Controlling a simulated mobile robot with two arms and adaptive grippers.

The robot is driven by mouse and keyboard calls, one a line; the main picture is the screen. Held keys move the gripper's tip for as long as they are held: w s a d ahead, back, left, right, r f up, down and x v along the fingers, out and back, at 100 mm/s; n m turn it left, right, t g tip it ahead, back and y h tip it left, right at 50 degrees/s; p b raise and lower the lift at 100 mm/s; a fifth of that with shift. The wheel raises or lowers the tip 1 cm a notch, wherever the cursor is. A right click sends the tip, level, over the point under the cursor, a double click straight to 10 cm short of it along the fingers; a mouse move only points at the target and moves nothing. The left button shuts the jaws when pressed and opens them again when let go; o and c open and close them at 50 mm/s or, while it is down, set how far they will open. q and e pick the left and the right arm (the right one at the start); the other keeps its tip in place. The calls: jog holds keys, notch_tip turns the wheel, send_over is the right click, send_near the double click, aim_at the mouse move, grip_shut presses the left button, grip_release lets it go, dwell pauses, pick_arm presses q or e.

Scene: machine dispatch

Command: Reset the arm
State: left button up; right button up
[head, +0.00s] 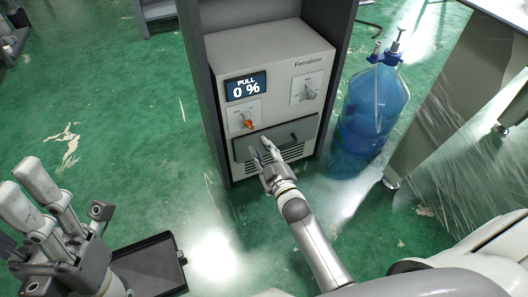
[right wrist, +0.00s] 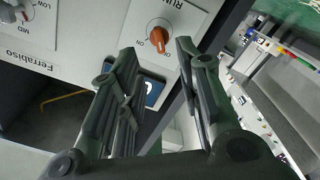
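My right gripper (head: 262,148) is in front of the lower dark panel (head: 304,137) of the grey Ferrabiso machine (head: 268,55), below its orange knob (head: 248,124). Its fingers are apart and nothing is between them. In the right wrist view the open fingers (right wrist: 158,52) frame the orange knob (right wrist: 159,36), which sits between OFF and ON marks. I cannot tell whether a finger touches the panel. My left gripper (head: 22,178) is at the lower left, fingers apart and empty.
A blue water bottle (head: 372,110) with a pump stands right of the machine. A metal cabinet (head: 450,120) is further right. A dark tray (head: 150,268) is beside my left gripper. Green floor left of the machine is clear.

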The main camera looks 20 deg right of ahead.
jog(key=shift+s, duration=0.5)
